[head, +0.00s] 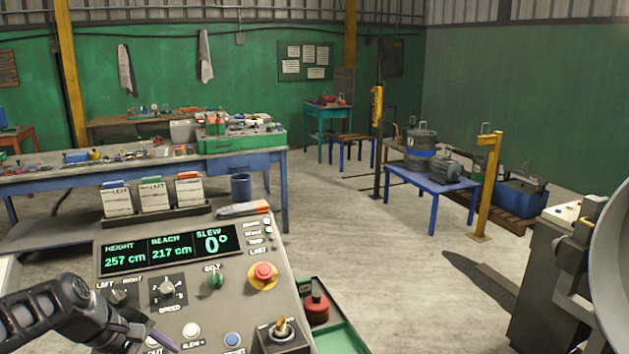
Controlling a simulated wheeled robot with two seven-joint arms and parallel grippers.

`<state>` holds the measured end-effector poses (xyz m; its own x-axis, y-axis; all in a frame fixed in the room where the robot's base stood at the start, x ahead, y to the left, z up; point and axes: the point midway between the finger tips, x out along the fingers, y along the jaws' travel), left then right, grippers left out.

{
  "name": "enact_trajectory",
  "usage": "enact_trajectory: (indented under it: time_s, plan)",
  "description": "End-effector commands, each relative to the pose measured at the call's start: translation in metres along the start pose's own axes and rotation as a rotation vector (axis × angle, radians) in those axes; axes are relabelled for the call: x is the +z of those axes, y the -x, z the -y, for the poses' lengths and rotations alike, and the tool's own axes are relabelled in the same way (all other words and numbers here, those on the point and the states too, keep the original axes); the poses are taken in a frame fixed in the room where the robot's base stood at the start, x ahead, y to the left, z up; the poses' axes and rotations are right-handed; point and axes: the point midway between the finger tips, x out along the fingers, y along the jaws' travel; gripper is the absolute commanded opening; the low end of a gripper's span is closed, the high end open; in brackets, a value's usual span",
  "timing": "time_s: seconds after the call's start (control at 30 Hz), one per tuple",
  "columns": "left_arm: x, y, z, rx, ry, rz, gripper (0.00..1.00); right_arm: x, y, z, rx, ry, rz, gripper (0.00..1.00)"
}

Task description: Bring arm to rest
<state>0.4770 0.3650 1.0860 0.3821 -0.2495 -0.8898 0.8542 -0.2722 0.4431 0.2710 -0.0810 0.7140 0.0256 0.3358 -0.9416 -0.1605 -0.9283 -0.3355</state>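A sloped control panel (130,285) stands in front of me at the lower left. Its display (170,248) reads height 257 cm, reach 217 cm, slew 0°. Below are a speed knob (167,289), a green knob (215,280), a red stop button on a yellow ring (263,275), white and blue buttons and a small lever (281,328). My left gripper (140,346) is low over the panel's left part, cut off by the bottom edge; its opening is not clear. My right gripper is out of view. I cannot make out the boom arm with certainty.
A yellow post (488,185) stands right of a blue table (430,178) with a drum (421,148) and motor (444,168). A grey machine (545,270) fills the lower right. A blue workbench (60,182) stands behind the panel. The middle floor is clear.

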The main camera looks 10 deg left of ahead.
Motion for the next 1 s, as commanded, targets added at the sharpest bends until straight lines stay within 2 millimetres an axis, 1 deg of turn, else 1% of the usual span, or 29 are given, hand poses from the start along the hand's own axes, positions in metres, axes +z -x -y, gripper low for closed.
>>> enact_trajectory:
  time_s: [0.03,0.07,0.1,0.17,0.2,0.27,0.3,0.37,0.4,0.47,0.5,0.57,0.6,0.7,0.73,0.8,0.87,0.93,1.0]
  plan:
    - [0.005,-0.029,0.007,-0.025,-0.034,0.008,0.58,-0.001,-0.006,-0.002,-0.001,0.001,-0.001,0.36]
    - [0.008,-0.045,0.010,-0.037,-0.057,0.009,0.58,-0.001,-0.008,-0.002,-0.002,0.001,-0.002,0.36]
    - [0.014,-0.069,0.015,-0.054,-0.095,0.012,0.58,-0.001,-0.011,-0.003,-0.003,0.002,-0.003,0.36]
    - [0.025,-0.109,0.026,-0.083,-0.160,0.020,0.58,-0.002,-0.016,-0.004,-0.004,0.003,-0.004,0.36]
    - [0.035,-0.139,0.036,-0.103,-0.211,0.029,0.58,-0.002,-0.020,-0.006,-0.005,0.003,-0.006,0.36]
    - [0.052,-0.183,0.054,-0.131,-0.294,0.045,0.58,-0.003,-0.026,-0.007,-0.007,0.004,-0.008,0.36]
    - [0.066,-0.210,0.068,-0.148,-0.350,0.058,0.58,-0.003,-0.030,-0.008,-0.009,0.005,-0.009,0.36]
    - [0.088,-0.249,0.091,-0.169,-0.435,0.082,0.58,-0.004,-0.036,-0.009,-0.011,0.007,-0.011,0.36]
    - [0.104,-0.273,0.108,-0.180,-0.493,0.101,0.58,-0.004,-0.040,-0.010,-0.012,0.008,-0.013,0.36]
    - [0.131,-0.306,0.135,-0.192,-0.578,0.131,0.58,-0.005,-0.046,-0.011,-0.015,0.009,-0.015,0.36]
    - [0.150,-0.325,0.155,-0.197,-0.635,0.155,0.58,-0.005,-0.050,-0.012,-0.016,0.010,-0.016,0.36]
    - [0.179,-0.350,0.184,-0.199,-0.718,0.191,0.58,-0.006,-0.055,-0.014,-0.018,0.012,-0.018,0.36]
    - [0.198,-0.362,0.203,-0.196,-0.770,0.216,0.58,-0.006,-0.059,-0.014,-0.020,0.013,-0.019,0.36]
    - [0.241,-0.383,0.244,-0.183,-0.878,0.272,0.58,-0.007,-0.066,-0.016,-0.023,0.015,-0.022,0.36]
    - [0.252,-0.386,0.254,-0.178,-0.905,0.286,0.58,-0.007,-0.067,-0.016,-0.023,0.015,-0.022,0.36]
    - [0.272,-0.391,0.272,-0.164,-0.953,0.313,0.58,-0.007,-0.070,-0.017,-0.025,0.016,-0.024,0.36]
    - [0.283,-0.392,0.282,-0.155,-0.982,0.328,0.58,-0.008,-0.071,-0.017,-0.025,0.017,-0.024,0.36]
    - [0.291,-0.393,0.288,-0.147,-1.000,0.336,0.58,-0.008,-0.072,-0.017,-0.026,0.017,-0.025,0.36]
    - [0.294,-0.393,0.290,-0.143,-1.008,0.338,0.58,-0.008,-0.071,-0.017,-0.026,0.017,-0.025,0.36]
